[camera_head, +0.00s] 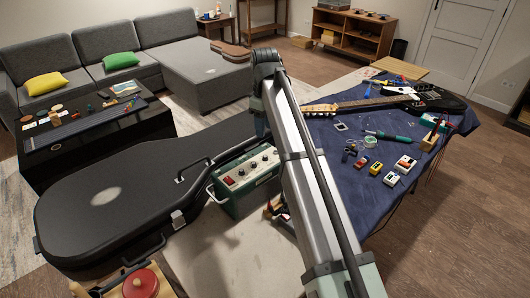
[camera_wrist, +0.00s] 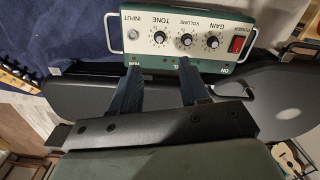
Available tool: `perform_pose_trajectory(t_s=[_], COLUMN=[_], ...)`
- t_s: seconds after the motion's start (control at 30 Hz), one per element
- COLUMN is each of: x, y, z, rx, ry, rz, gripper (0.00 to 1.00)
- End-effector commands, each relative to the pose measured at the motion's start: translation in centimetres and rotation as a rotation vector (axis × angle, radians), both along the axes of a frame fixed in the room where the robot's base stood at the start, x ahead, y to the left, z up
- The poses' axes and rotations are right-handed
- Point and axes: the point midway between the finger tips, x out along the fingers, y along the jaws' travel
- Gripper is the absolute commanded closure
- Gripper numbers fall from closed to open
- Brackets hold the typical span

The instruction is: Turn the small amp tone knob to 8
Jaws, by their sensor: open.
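The small amp (camera_head: 240,196) is green with a cream control panel, standing beside the black guitar case. In the wrist view the amp (camera_wrist: 215,69) appears upside down, with labels INPUT, TONE, VOLUME, GAIN and POWER. The dark tone knob (camera_wrist: 160,38) is the leftmost of three knobs there; its exact setting is too small to read. In the head view the tone knob (camera_head: 266,158) is the one farthest from the red switch. My gripper (camera_wrist: 159,75) is open and empty, its two fingers apart below the panel in the wrist view. My gripper is not clearly visible in the head view.
The volume knob (camera_wrist: 186,39), gain knob (camera_wrist: 212,42) and red power switch (camera_wrist: 237,44) sit beside the tone knob. A metal handle (camera_head: 216,196) stands at the amp's end. The guitar case (camera_head: 140,190) lies left; a blue-covered table (camera_head: 335,165) with pedals is right.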

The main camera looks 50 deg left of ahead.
Motion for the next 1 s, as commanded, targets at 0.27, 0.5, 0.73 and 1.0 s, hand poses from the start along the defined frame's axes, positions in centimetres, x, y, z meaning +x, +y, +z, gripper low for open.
perform_pose_trajectory(t_s=[0.27, 0.5, 0.73, 1.0], x=[0.0, 0.0, 0.0, 0.0], y=[-0.1, -0.1, 0.0, 0.0], z=[-5.1, -8.8, -10.7, -11.1], rx=[-0.001, 0.0, 0.0, 0.001], ry=[0.001, 0.0, 0.0, -0.001], rz=[-0.001, -0.001, -0.001, -0.001], gripper=[0.55, 0.55, 0.55, 0.55])
